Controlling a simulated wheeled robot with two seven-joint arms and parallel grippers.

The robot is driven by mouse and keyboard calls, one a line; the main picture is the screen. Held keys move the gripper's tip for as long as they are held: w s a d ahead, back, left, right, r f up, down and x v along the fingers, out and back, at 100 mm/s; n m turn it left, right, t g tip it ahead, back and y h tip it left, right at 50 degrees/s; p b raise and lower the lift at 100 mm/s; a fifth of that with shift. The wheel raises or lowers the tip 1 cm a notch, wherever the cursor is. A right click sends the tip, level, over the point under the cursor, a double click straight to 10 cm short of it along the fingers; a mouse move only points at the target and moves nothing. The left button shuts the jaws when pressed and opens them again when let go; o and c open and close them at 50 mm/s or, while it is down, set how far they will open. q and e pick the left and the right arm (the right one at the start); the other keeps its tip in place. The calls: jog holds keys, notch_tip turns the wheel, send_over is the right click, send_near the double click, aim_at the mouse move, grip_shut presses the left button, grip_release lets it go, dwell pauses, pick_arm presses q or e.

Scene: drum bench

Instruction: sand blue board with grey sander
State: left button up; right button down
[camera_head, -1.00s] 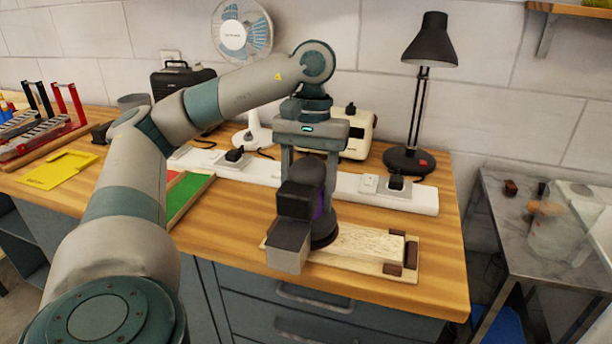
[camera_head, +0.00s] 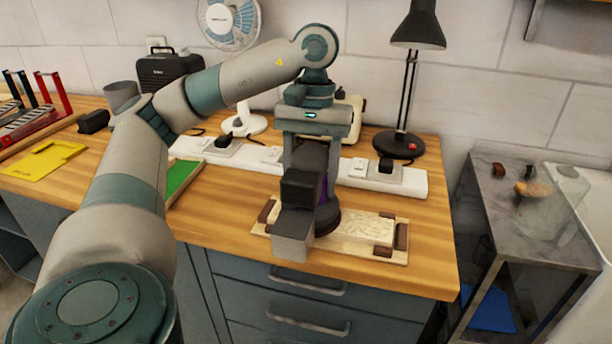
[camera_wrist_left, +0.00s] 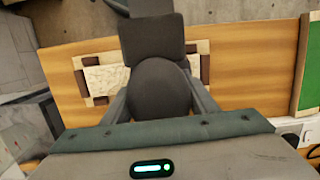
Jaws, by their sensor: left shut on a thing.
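My left gripper (camera_head: 312,150) is shut on a dark grey sander (camera_head: 300,188) with a purple patch and a light grey box at its front. The sander's round base is over a pale, mottled board (camera_head: 358,229), left of its middle. I cannot tell whether it touches the board. The board lies in a light wooden holder (camera_head: 396,257) with dark brown corner blocks. The sander hides part of the board. In the left wrist view the sander (camera_wrist_left: 158,88) sits between the fingers, and the board (camera_wrist_left: 104,78) shows to its left. The board looks pale, not blue. My right gripper is out of view.
A white power strip (camera_head: 408,183) runs behind the holder. A black lamp (camera_head: 398,144) and a fan (camera_head: 229,22) stand at the back. A green board (camera_head: 184,176) and a yellow plate (camera_head: 43,160) lie left. A metal side table (camera_head: 540,236) stands right, with something blue (camera_head: 488,310) below.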

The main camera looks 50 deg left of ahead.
pick_arm(q)
jog(key=shift+w+d+f, duration=0.2)
jog(key=shift+w+d, duration=0.1)
jog(key=shift+d, duration=0.4)
jog(key=shift+d, duration=0.1)
dwell(0.4)
jog(key=shift+w+d, duration=0.3)
jog(key=shift+d, duration=0.15)
jog(key=shift+w+d+r, duration=0.1)
jog(key=shift+w+d, duration=0.05)
jog(key=shift+w, duration=0.05)
jog(key=shift+w+d, duration=0.25)
jog(key=shift+d, duration=0.05)
jog(key=shift+w+d+r, duration=0.1)
jog(key=shift+w+d, duration=0.3)
jog(key=shift+d, duration=0.05)
